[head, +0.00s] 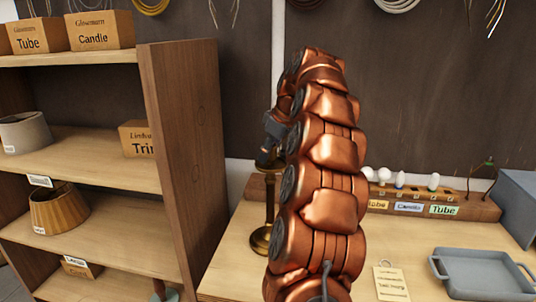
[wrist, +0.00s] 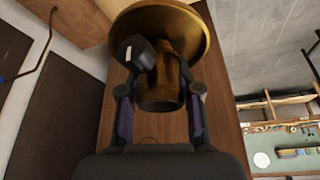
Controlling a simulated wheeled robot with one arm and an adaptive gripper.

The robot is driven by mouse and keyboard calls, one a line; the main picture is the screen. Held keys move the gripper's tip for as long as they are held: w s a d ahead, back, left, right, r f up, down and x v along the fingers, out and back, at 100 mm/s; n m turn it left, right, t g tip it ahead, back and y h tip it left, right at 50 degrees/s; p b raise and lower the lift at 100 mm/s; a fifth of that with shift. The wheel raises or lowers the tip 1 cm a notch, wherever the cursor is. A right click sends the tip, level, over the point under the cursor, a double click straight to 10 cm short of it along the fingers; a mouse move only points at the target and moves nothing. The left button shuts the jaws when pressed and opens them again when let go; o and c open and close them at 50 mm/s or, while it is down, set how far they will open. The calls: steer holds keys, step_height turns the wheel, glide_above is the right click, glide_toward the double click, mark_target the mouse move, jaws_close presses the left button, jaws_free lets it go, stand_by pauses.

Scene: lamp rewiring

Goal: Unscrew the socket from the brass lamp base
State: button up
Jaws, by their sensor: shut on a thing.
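The brass lamp base (head: 261,240) stands upright on the workbench in the head view, its stem partly hidden behind my copper arm. My gripper (head: 273,140) is at the top of the lamp, mostly hidden by the arm. In the wrist view, my gripper (wrist: 159,96) is shut on the brass socket (wrist: 160,101), a short cylinder with an open, dark end towards the camera. A black block (wrist: 134,52) sits at the socket's side. A wide brass disc (wrist: 187,18) shows behind the socket. The thread between socket and base is hidden.
A wooden rack (head: 450,205) with several bulbs and labels stands at the back right. A grey tray (head: 483,275) and a paper tag (head: 390,283) lie at the front right. A shelf unit (head: 180,150) with lampshades and boxes stands close on the left.

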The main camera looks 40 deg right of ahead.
steer(key=n+y, duration=0.1)
steer(key=n, duration=0.2)
steer(key=shift+a+r+p, duration=0.1)
steer(key=shift+r+p, duration=0.05)
steer(key=shift+p, duration=0.25)
steer(key=shift+n+g+y, duration=0.3)
steer(key=shift+n, duration=0.3)
steer(key=shift+s+a, duration=0.1)
steer(key=shift+r, duration=0.1)
steer(key=shift+r+p, duration=0.85)
steer(key=shift+r, duration=0.05)
steer(key=shift+r, duration=0.1)
steer(key=shift+r+p, duration=0.65)
steer(key=shift+p, duration=0.15)
steer(key=shift+f, duration=0.1)
